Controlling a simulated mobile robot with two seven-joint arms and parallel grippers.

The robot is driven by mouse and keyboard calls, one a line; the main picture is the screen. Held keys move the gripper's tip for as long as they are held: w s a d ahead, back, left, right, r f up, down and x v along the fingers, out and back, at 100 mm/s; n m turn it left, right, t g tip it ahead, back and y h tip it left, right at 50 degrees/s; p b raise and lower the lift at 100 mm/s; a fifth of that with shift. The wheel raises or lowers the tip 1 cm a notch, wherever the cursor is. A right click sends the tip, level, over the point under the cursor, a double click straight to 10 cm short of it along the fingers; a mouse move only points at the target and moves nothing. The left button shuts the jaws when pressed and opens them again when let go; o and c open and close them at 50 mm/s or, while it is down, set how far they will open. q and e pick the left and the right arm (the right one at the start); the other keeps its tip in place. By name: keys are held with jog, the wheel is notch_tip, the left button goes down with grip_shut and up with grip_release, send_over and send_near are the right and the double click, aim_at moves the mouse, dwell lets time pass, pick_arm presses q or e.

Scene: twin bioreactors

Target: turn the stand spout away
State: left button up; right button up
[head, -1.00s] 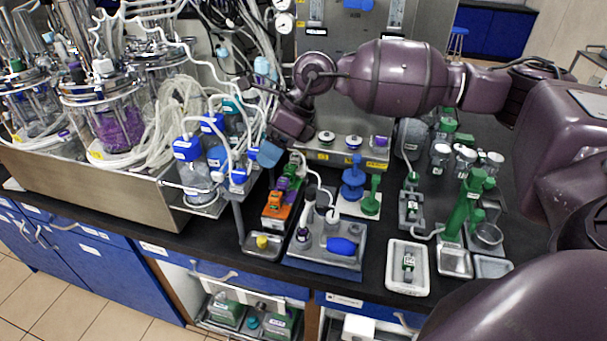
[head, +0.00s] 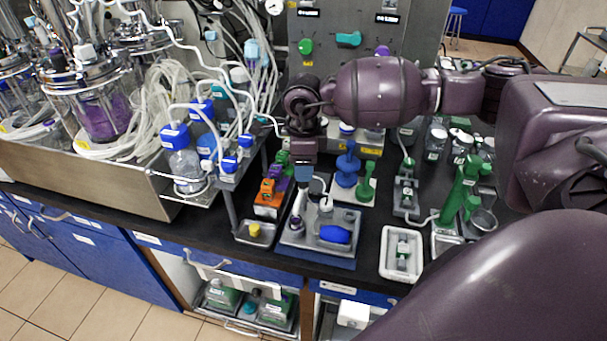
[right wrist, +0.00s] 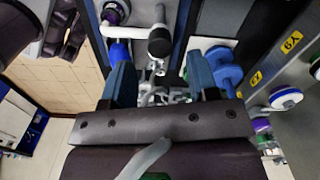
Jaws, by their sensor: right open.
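My right gripper (head: 303,175) points down above the back of the grey tray (head: 291,239), its blue fingertips level with the tops of the stand parts. In the right wrist view the gripper (right wrist: 160,78) is open, with metal fittings between and beyond its fingers. A white spout-like tube (right wrist: 128,32) runs sideways beyond the fingers, beside a black-topped post (right wrist: 159,40). I cannot tell whether the fingers touch any of this. In the head view the gripper partly hides the stand on the tray. My left gripper is out of view.
Blue and green pieces (head: 347,170) stand close to the right of the gripper. A shelf of blue-capped bottles (head: 184,160) is further left. A white tray (head: 401,268) lies at front right.

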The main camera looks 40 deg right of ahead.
aim_at(300, 196)
jog(key=shift+f, duration=1.85)
grip_shut()
